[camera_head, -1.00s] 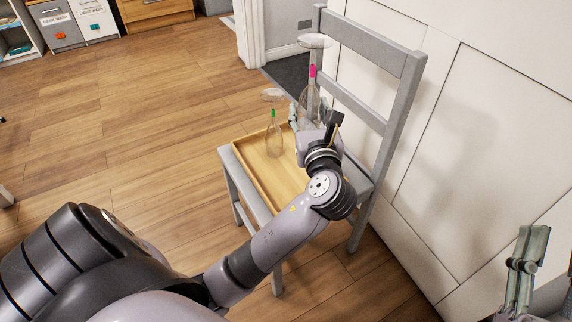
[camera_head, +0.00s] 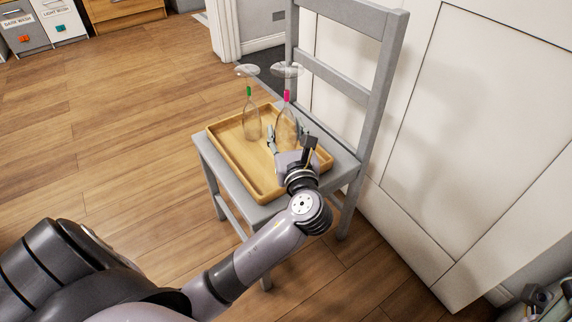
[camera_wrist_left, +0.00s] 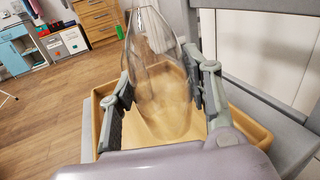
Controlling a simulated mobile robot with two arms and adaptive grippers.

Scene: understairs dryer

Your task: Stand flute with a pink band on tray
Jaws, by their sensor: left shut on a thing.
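The flute with a pink band (camera_head: 276,133) is upside down, bowl low and foot up, over the right part of the wooden tray (camera_head: 226,148). My left gripper (camera_head: 286,138) is shut on its bowl. In the left wrist view the clear bowl (camera_wrist_left: 155,90) sits between both fingers, with the tray (camera_wrist_left: 255,135) behind and below. The flute looks close to upright. I cannot tell whether its rim touches the tray. My right gripper (camera_head: 538,297) shows only partly at the bottom right corner, and its fingers are unclear.
A flute with a green band (camera_head: 251,122) stands upside down on the tray, just left of the held one. The tray lies on a grey chair (camera_head: 205,160), whose backrest (camera_head: 350,35) rises behind. A white panelled wall (camera_head: 460,130) is at right. The tray's front is bare.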

